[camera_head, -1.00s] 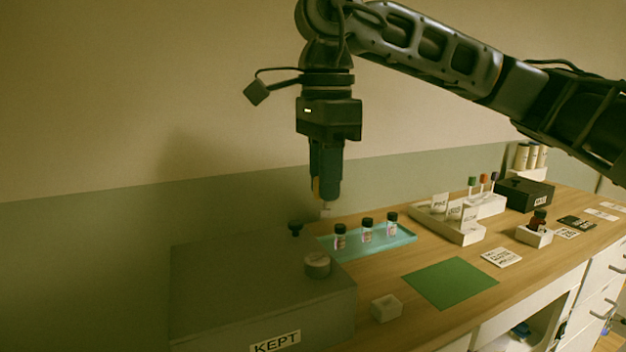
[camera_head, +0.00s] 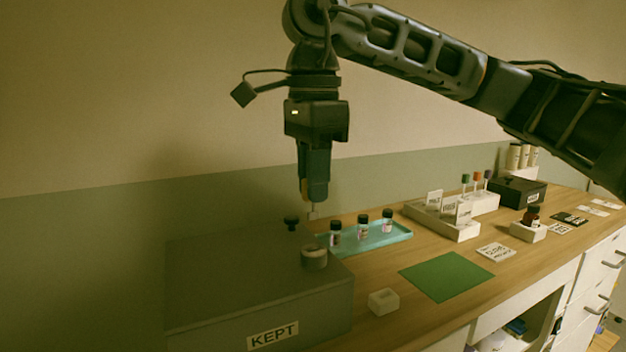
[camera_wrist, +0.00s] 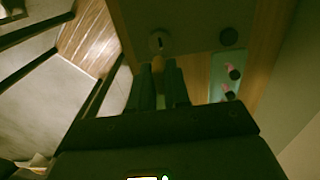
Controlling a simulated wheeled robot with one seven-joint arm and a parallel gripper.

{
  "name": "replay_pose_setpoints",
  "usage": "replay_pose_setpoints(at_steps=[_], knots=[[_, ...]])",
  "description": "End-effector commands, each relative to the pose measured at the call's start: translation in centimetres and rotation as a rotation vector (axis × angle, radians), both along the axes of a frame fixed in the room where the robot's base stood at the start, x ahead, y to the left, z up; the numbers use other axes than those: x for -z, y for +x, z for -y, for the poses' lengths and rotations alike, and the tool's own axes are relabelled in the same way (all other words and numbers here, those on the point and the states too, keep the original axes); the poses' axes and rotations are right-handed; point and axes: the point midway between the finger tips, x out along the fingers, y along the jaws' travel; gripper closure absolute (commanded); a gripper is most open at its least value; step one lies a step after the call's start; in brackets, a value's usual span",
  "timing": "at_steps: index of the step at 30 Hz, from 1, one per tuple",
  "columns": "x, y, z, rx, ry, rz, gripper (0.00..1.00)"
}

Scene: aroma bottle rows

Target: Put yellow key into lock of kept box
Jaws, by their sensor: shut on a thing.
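The grey kept box (camera_head: 240,285) stands at the front left of the counter, with a KEPT label on its front. A round lock cylinder (camera_head: 314,257) sits on its top near the right edge. In the wrist view the lock (camera_wrist: 159,42) shows a dark slot, just beyond my fingertips. My gripper (camera_head: 314,197) points down above the box, shut on the yellow key. The key's pale lower end (camera_head: 313,213) shows below the fingers, apart from the lock. In the wrist view a yellowish part of the key (camera_wrist: 160,102) shows between the fingers; the rest is hidden.
A black knob (camera_head: 291,223) stands on the box behind the lock. A teal tray (camera_head: 385,238) with 3 bottles lies right of the box. A small white block (camera_head: 383,302) and a green mat (camera_head: 447,277) lie farther right. White racks (camera_head: 441,222) stand beyond.

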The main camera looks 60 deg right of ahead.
Motion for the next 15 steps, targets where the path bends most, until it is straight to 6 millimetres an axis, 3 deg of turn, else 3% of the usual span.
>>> replay_pose_setpoints(at_steps=[6,15], knots=[[2.5,0.0,0.0,0.000,0.000,0.000,1.00],[4.0,0.0,0.0,0.000,-0.001,-0.001,1.00]])
